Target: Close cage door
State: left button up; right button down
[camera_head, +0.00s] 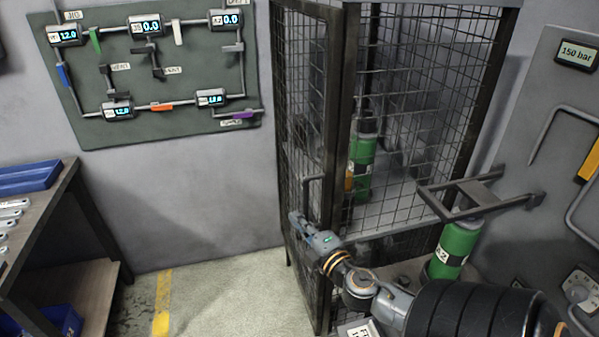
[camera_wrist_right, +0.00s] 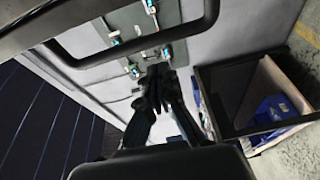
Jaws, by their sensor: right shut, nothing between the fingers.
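The cage door (camera_head: 308,110) is a dark-framed wire mesh panel on the left of the cage (camera_head: 430,90) in the head view. It stands at an angle to the mesh on its right; I cannot tell how far it is from its frame. A bent vertical handle (camera_head: 308,200) sits low on the door. My right gripper (camera_head: 297,222) is shut and empty, just below and left of the handle; contact is unclear. Its shut fingers also show in the right wrist view (camera_wrist_right: 157,75), with a dark bar crossing above them. My left gripper is out of view.
A green cylinder (camera_head: 362,160) stands inside the cage. Another green cylinder (camera_head: 452,248) stands by my right arm, below a dark metal bracket (camera_head: 480,192). A workbench (camera_head: 45,215) with a blue tray (camera_head: 28,177) is at left. The floor between bench and cage is clear.

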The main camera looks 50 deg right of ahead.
pick_arm(q)
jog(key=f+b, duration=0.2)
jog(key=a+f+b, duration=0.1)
jog(key=b, duration=0.1)
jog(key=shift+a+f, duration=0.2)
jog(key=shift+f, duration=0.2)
pick_arm(e)
jog(key=v, duration=0.9)
jog(key=shift+s+d, duration=0.2)
